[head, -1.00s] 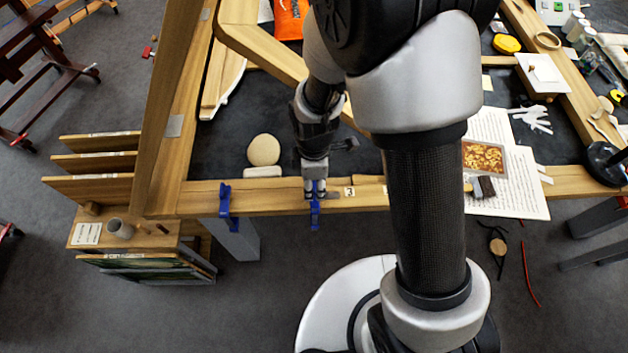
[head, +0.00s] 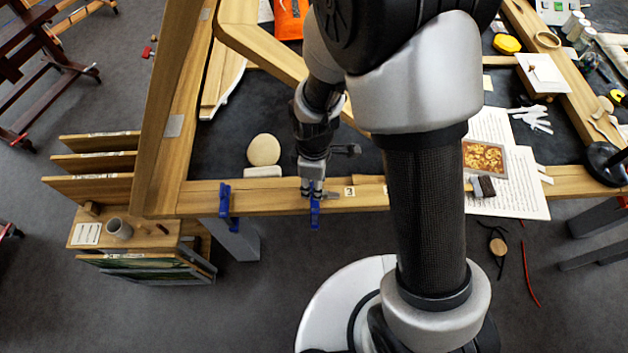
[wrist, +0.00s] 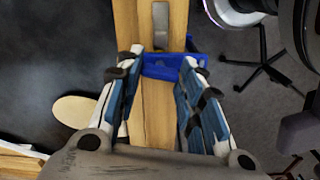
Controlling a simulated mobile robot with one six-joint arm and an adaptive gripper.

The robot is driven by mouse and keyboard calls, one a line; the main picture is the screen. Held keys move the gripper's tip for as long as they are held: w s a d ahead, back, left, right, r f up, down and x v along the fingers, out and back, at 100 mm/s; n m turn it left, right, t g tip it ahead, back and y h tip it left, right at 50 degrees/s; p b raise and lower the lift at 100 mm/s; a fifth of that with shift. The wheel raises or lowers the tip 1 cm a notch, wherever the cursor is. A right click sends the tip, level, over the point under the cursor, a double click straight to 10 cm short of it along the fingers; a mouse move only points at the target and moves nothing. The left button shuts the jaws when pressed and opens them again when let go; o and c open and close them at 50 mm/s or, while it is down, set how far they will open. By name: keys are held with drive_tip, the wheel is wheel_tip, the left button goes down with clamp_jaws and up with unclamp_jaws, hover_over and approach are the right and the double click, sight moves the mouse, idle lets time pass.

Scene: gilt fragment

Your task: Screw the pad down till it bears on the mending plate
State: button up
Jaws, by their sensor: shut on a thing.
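A blue clamp (head: 315,215) sits on the front wooden rail (head: 265,195), and it also shows in the wrist view (wrist: 172,67). My gripper (head: 313,192) is at this clamp from above, its fingers shut on it. In the wrist view my two fingers (wrist: 163,62) stand on either side of the rail, their tips at the blue body. A grey metal mending plate (wrist: 160,26) lies on the rail just beyond the clamp. The clamp's pad is hidden, so I cannot tell whether it touches the plate.
A second blue clamp (head: 225,200) is on the same rail to the left. A round tan pad-like disc (head: 263,150) and a pale block (head: 263,171) lie behind the rail. Papers (head: 510,185) and a brush (head: 483,187) lie to the right.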

drive_tip(key=m, duration=2.1)
drive_tip(key=shift+m, duration=0.4)
drive_tip(key=m, duration=1.1)
drive_tip(key=shift+b, duration=0.3)
drive_tip(key=m, duration=1)
